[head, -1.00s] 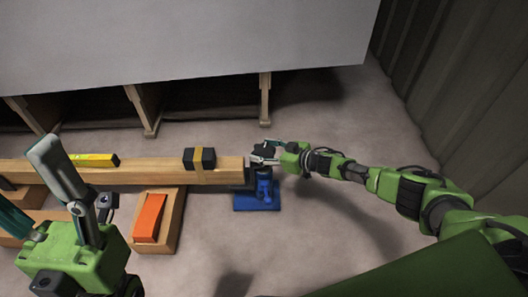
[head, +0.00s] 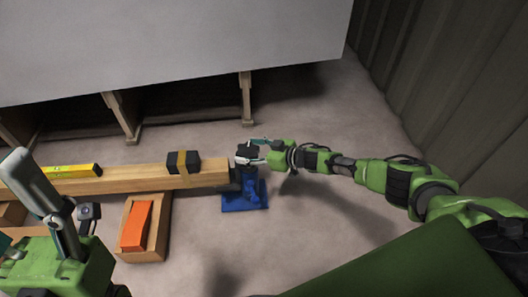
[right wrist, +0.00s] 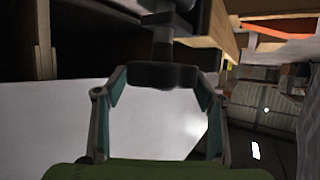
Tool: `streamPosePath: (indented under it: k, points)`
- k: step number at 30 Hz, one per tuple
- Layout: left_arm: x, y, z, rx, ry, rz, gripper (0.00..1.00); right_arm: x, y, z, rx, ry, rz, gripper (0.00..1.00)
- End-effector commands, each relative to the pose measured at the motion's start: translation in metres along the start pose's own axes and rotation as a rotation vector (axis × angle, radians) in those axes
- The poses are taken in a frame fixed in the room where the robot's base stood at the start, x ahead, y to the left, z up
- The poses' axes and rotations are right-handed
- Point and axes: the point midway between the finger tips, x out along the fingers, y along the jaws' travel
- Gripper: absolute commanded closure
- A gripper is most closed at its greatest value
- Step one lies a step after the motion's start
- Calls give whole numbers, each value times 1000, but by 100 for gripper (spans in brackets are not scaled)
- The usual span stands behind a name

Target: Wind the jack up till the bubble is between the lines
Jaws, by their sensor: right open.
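The blue jack (head: 250,194) stands on the floor at the right end of the long wooden beam (head: 125,180). My right gripper (head: 256,152) is at the dark knob (head: 245,153) on top of the jack. In the right wrist view the open fingers (right wrist: 162,88) stand on either side of the dark knob (right wrist: 165,74); contact cannot be told. The yellow level (head: 66,171) lies on the beam at the left; its bubble is too small to read. My left gripper (head: 28,205) is at the lower left, fingers apart, partly out of frame, with nothing seen in it.
An orange wedge (head: 136,226) lies on a wooden block (head: 157,238) in front. A large pale panel (head: 170,50) on wooden legs hangs over the back.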

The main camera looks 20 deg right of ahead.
Motion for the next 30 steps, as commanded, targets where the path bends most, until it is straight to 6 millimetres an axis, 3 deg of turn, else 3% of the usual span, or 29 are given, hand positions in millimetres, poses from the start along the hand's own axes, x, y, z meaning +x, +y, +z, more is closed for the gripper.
streamPosePath:
  k: [18,24,30]
  points:
    - [0,0,0,-1,-2,0,37,-95,0,1,1,-3,0,37]
    - [0,0,0,-1,-2,0,37,-110,0,1,-1,-2,-1,37]
    - [0,0,0,-1,-2,0,37,-112,0,0,-1,-2,-1,37]
